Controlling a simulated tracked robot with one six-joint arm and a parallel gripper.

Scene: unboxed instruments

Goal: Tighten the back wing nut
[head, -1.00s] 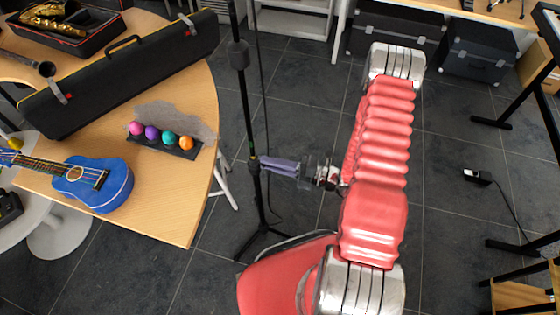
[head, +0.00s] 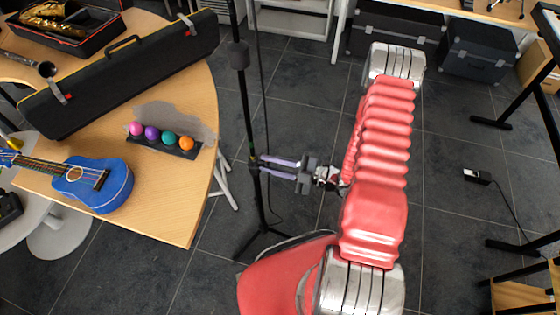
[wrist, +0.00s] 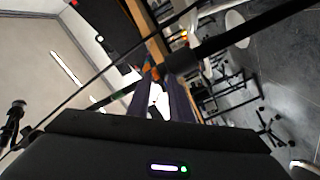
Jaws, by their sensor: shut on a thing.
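A black stand (head: 245,95) rises from the floor between the table and my red arm. My gripper (head: 258,164) reaches left to its pole at mid height, with its two purple fingers one above the other. The fingertips meet the pole's joint and are shut on the wing nut, which they mostly hide in the head view. In the wrist view, the fingers (wrist: 158,78) converge at the dark pole (wrist: 235,38). A small orange patch (wrist: 155,73) shows between their tips; I cannot tell whether it is the nut itself.
A wooden table (head: 175,225) at left holds a blue ukulele (head: 105,190), coloured egg shakers (head: 166,138) and a long black case (head: 120,75). A thin cable (head: 262,100) hangs beside the pole. Black cases (head: 480,50) stand at the back right. The floor right of my arm is mostly clear.

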